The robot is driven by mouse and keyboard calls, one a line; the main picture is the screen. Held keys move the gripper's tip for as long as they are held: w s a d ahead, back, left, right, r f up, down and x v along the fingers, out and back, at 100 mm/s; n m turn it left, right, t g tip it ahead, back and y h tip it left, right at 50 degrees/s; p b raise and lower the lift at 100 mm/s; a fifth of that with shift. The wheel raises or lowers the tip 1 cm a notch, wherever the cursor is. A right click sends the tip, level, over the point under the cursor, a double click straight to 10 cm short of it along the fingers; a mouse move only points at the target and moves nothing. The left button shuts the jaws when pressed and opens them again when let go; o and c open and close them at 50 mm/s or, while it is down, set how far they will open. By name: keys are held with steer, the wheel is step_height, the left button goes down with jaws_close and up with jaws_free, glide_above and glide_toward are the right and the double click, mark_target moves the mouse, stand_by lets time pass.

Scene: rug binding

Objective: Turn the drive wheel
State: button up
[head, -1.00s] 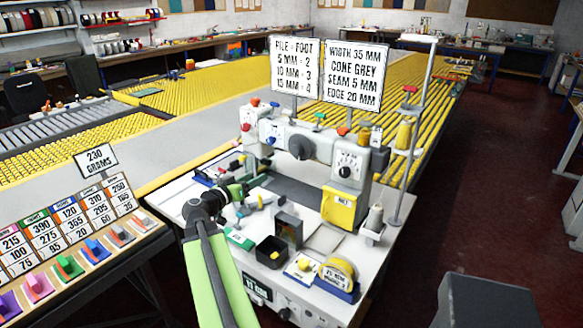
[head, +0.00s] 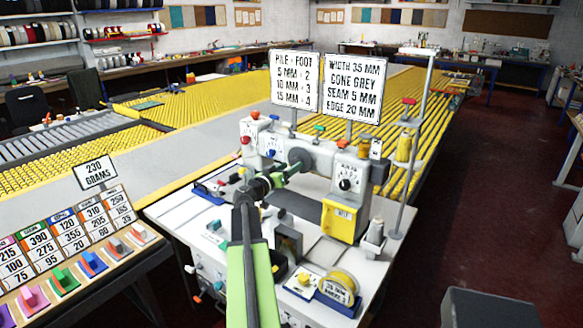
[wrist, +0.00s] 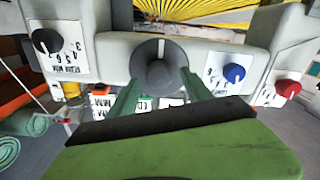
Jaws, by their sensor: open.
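The drive wheel (head: 298,157) is a dark grey round knob on the front of the white binding machine (head: 322,160). In the wrist view the wheel (wrist: 159,64) shows a pale mark at its top and lies ahead, between the two fingertips. My gripper (head: 284,174) is raised in front of the machine, just below and left of the wheel. In the wrist view my gripper (wrist: 160,78) is open, with a green finger towards each side of the wheel's lower part. I cannot tell whether either finger touches it. My arm hides part of the machine's table.
A blue knob (wrist: 233,73), a red knob (wrist: 288,88) and a black dial (wrist: 46,41) flank the wheel. Sign boards (head: 353,88) stand above the machine. A yellow tape roll (head: 338,287) sits at the table's front. A weights stand (head: 62,250) is at left.

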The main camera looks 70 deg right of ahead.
steer(key=shift+x, duration=1.2)
steer(key=shift+c, duration=0.2)
steer(key=c, duration=1.2)
steer(key=shift+s+a, duration=0.15)
steer(key=shift+a, duration=0.3)
jaws_close()
steer(key=shift+d, duration=0.4)
